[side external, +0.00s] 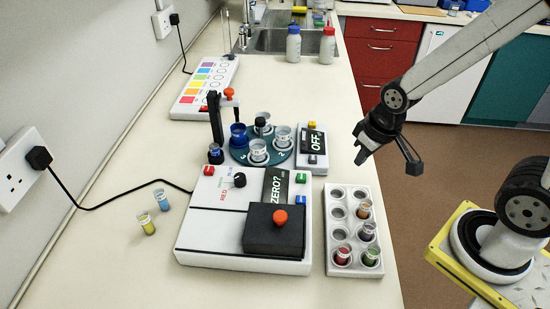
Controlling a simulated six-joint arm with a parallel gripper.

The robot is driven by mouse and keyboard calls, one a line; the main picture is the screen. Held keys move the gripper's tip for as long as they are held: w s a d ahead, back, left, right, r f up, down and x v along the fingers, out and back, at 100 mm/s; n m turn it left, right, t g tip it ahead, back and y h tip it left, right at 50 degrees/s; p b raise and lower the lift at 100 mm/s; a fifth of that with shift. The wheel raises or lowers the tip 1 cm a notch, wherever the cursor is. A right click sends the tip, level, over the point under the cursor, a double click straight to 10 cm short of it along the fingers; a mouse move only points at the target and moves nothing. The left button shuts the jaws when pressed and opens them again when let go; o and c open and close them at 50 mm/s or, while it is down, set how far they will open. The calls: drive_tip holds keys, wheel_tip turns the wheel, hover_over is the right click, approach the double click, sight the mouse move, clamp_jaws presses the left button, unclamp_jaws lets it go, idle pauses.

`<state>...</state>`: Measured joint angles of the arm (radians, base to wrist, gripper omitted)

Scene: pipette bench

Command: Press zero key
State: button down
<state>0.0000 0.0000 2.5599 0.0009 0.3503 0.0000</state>
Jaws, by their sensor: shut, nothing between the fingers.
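The white instrument (208,215) on the bench has a tilted display (277,187) reading "ZERO?". A green key (301,178) and a blue key (300,200) sit right of the display, and a red key (208,171) is at its far left corner. I cannot read which key is zero. A black lid (274,238) with an orange knob (280,216) covers the front right part. My gripper (360,157) is shut and empty, in the air right of and above the instrument, apart from all keys.
A white rack (340,207) with several coloured vials stands right of the instrument. Behind are a round teal carousel (262,155) with cups and a small unit (313,161) reading "OFF". Two loose vials (147,223) stand at left. A sink lies far back.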

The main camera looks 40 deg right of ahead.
drive_tip(key=shift+a, duration=0.1)
wheel_tip(320, 180, up, 7)
drive_tip(key=m+g+y, duration=0.2)
drive_tip(key=m+y, duration=0.7)
drive_tip(key=m, duration=0.1)
hover_over(303, 196)
drive_tip(key=shift+f, duration=0.2)
drive_tip(key=shift+f, duration=0.15)
drive_tip(key=shift+f, duration=4.3)
drive_tip(key=shift+f, duration=0.8)
drive_tip(key=shift+r, duration=0.85)
